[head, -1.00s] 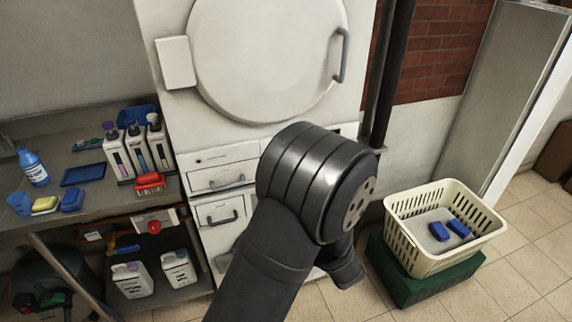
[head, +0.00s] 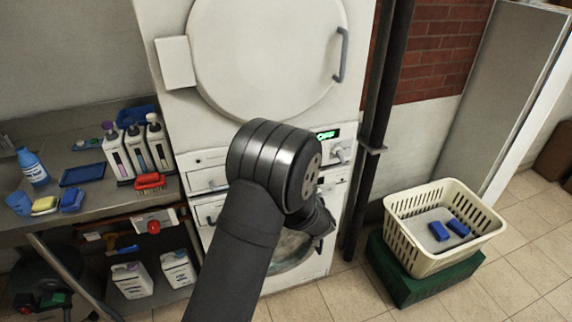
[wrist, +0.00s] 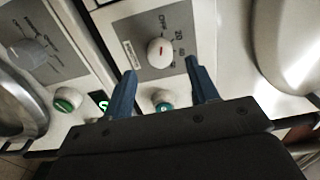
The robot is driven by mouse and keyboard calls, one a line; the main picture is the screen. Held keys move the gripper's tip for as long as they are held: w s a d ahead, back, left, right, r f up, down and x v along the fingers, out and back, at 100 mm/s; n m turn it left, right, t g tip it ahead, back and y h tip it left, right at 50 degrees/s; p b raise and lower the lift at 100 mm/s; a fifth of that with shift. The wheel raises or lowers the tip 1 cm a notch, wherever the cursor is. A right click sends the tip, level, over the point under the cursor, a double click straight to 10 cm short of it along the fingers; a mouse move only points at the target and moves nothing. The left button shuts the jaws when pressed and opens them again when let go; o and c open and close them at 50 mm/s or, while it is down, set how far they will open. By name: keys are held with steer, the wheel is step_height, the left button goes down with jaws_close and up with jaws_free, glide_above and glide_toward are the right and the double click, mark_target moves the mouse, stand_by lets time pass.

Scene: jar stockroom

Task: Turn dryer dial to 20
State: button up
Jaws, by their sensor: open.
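The dial (wrist: 160,53) is a round white knob with a red mark, on a grey panel printed with OFF, 20 and other marks in the wrist view. The red mark points roughly toward OFF. My gripper (wrist: 160,67) is open, its two blue fingers on either side of the dial's lower part in the picture. I cannot tell whether they touch it. In the head view, the dryer (head: 265,50) stands above another machine, and a green display (head: 326,135) reads OFF above a knob (head: 341,154). My gripper is mostly hidden there by my arm.
A second dial (wrist: 29,51) and a green button (wrist: 67,99) lie left in the wrist view; a teal button (wrist: 163,106) shows between the fingers. A dark pipe (head: 382,100) and a cream basket (head: 410,235) stand right of the machines.

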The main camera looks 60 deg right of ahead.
steer(key=x, duration=0.5)
steer(key=c, duration=1)
